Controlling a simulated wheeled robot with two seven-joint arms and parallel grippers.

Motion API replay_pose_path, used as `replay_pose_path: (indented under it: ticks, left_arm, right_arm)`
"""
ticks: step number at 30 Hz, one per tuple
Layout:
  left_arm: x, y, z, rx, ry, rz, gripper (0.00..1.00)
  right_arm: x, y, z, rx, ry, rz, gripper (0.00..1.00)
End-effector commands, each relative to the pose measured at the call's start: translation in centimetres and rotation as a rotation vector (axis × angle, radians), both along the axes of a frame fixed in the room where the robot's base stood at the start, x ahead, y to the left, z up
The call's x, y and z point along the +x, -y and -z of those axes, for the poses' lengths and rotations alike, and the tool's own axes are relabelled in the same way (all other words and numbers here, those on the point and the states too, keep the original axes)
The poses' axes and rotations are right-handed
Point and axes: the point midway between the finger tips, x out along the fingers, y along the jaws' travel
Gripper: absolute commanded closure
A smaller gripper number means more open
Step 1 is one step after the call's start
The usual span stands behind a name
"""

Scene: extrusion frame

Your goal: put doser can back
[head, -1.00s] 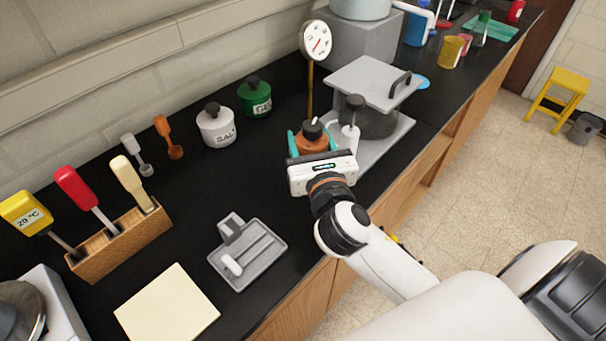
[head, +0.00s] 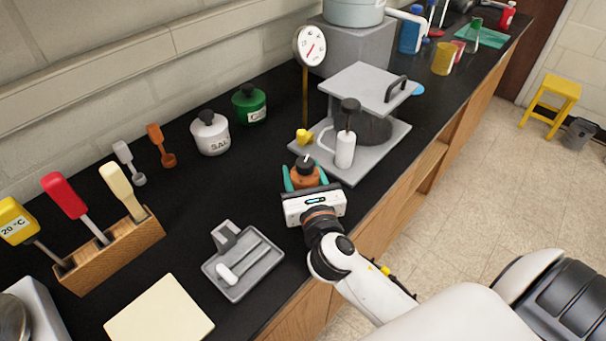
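The orange-brown can with a black cap (head: 305,178), which I take to be the doser can, is in the head view near the middle of the black counter. My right gripper (head: 305,176) has its teal fingers on both sides of the can, shut on it. The can looks upright; whether its base touches the counter is hidden by the gripper body. A white canister marked SAL (head: 210,134) and a green canister (head: 250,105) stand behind it to the left. My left gripper is not in view.
A grey tray (head: 243,262) lies to the left.

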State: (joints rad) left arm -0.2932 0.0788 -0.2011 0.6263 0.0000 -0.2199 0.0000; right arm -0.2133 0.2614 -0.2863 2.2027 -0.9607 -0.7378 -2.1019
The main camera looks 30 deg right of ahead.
Motion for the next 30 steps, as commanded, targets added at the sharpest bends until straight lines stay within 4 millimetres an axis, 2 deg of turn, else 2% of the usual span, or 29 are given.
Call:
replay_pose_path:
  ticks: [6, 7, 10, 21, 26, 30]
  left_arm:
    - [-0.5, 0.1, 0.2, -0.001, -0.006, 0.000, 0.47]
    - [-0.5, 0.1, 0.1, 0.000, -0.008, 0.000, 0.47]
    - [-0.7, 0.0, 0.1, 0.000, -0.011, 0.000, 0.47]
    - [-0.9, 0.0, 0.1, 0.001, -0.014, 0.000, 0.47]
    - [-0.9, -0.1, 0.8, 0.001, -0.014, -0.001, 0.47]
    - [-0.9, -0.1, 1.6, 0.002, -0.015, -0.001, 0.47]
  right_arm:
    - [0.0, 0.0, 0.3, -0.001, 0.001, 0.000, 0.75]
    - [0.0, 0.0, 0.2, -0.001, 0.000, 0.000, 0.44]
    - [0.0, 0.0, 0.2, -0.001, 0.000, 0.000, 0.27]
    - [-0.2, -0.1, -0.1, 0.000, -0.001, -0.001, 0.27]
    - [-2.6, -0.7, 0.2, 0.001, -0.004, -0.002, 0.27]
    - [-5.7, -1.5, 0.3, 0.002, -0.004, -0.002, 0.27]
